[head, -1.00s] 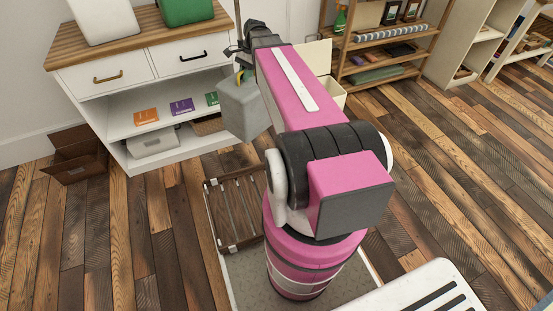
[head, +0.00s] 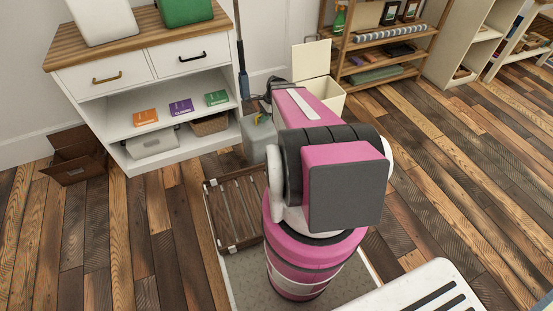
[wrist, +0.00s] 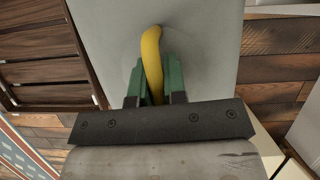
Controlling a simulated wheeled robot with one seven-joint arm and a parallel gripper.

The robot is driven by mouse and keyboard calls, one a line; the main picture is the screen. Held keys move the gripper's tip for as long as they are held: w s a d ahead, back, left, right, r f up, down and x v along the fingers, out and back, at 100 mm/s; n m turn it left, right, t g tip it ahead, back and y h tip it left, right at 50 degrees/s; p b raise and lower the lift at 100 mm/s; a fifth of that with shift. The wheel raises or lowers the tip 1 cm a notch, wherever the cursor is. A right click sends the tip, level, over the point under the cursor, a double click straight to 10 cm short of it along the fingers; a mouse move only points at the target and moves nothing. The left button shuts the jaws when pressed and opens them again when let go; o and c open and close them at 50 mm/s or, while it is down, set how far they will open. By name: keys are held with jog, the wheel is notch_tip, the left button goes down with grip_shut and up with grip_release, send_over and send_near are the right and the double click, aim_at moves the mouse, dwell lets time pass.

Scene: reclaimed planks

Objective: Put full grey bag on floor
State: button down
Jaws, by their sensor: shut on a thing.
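The grey bag (head: 256,142) hangs beside the right end of the white cabinet in the head view, low and close to the floor. I cannot tell whether its base touches the floor. In the wrist view its grey top (wrist: 215,45) fills the upper middle, with a yellow handle (wrist: 151,48) rising from it. My gripper (wrist: 155,88) is shut on the yellow handle between its green fingers. In the head view my arm hides most of the gripper and part of the bag.
A white cabinet (head: 185,152) with a wooden top stands left of the bag. A slatted wooden crate (head: 236,207) lies on the floor in front. A cream bin (head: 322,95) with its lid up stands behind. Plank floor (head: 440,160) is clear at right.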

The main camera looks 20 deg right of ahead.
jog(key=f, duration=0.2)
jog(key=d+f, duration=0.1)
jog(key=shift+s+f+m, duration=0.25)
jog(key=shift+s+m, duration=0.15)
jog(key=w+d+f, duration=0.7)
jog(key=w+f, duration=0.1)
jog(key=f, duration=0.3)
jog(key=shift+w+d, duration=0.2)
jog(key=shift+d, duration=0.15)
jog(key=shift+f, duration=0.1)
jog(key=c, duration=1.2)
grip_release()
jog(key=shift+o, duration=0.2)
